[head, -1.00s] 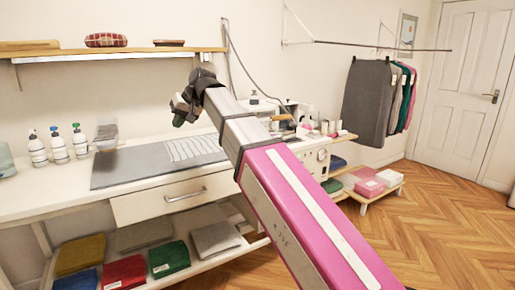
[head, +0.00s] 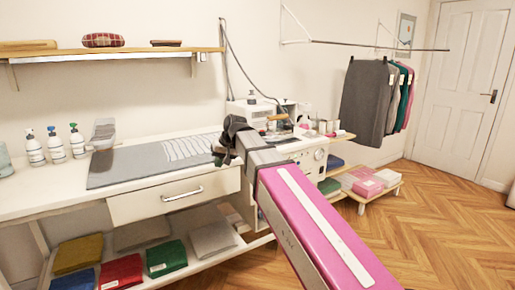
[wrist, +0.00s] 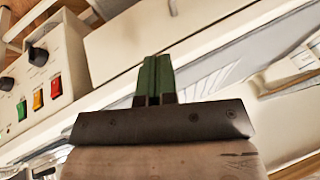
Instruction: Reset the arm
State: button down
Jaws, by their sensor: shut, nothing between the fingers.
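My arm, a pink link with a grey forearm, reaches in from the lower right in the head view. My gripper (head: 220,157) is at its end, in front of the worktable near the right end of the grey mat (head: 120,170). In the wrist view my gripper (wrist: 156,60) shows as two dark green fingers side by side, shut with nothing between them. They point toward a white tabletop and a drawer front.
A white machine (wrist: 45,75) with knobs and coloured switches is at the left in the wrist view. Spray bottles (head: 55,145) stand on the worktable (head: 30,200). A shelf (head: 120,52) hangs above. Clothes (head: 365,100) hang at the right. Wooden floor (head: 440,220) at the right is clear.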

jog(key=s+d+f+m+h, duration=0.1)
jog(key=s+d+f, duration=0.3)
jog(key=d+f, duration=0.7)
jog(key=s+d+f+m+g+h, duration=0.1)
jog(key=s+d+f, duration=0.3)
jog(key=d+f, duration=0.7)
jog(key=s+d+f+m+g+h, duration=0.1)
jog(key=s+d+f+m+h, duration=0.1)
jog(key=d+f, duration=1)
jog(key=shift+s+f+h, duration=0.3)
jog(key=shift+s+h, duration=0.2)
jog(key=shift+s, duration=0.7)
